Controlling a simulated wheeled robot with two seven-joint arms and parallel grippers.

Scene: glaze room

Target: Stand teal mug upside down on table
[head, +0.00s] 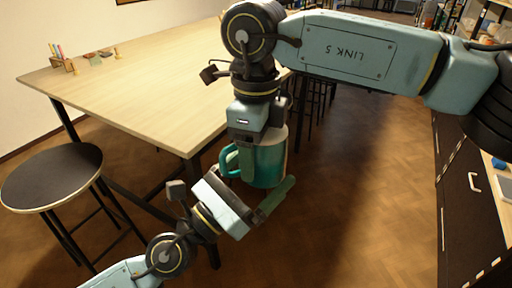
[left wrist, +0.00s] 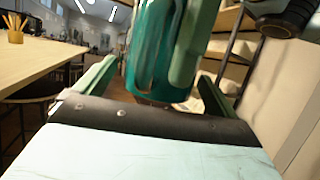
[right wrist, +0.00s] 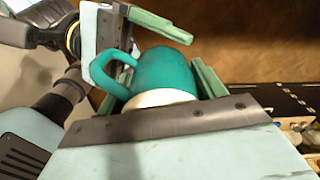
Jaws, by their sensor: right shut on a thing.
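The teal mug (head: 268,170) hangs in the air beside the table's near right corner, its cream-banded end up towards my right gripper's palm and its handle to the left. I cannot tell whether that band is rim or base. My right gripper (head: 262,155) points down, shut on the mug; the mug fills its jaws in the right wrist view (right wrist: 165,75). My left gripper (head: 258,178) comes from the lower left, open, its fingers either side of the mug's lower part with gaps. In the left wrist view the mug (left wrist: 150,50) is partly hidden by a right finger.
The pale wooden table (head: 140,95) has a broad clear top. A pencil holder (head: 70,65) and small items stand at its far left. A black stool (head: 52,178) stands at the left. A counter (head: 490,180) runs along the right.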

